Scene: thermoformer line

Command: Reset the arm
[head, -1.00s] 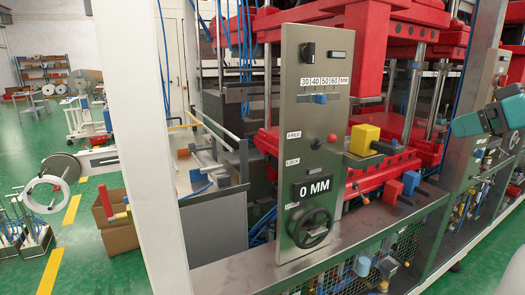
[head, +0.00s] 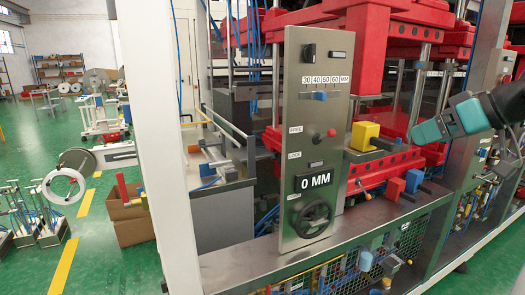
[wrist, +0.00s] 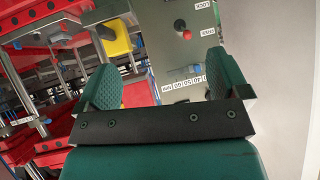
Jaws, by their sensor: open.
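My gripper (head: 430,132) is at the right of the head view, teal and dark, reaching in from the right edge in front of the machine. In the wrist view my gripper (wrist: 160,88) has its two teal fingers well apart with nothing between them. The steel control panel (head: 318,150) stands left of the gripper, clear of it. It carries a blue slider (head: 320,96), a red-knobbed lever (head: 331,133), a display reading 0 MM (head: 316,181) and a black handwheel (head: 313,217). In the wrist view the panel (wrist: 185,50) appears upside down beyond the fingers.
The red press frame (head: 368,40) and a yellow block (head: 364,135) are behind the panel. A steel ledge (head: 270,258) runs along the front. A white post (head: 155,140) stands at left, with cardboard boxes (head: 130,230) on the green floor beyond. The aisle at left has free floor.

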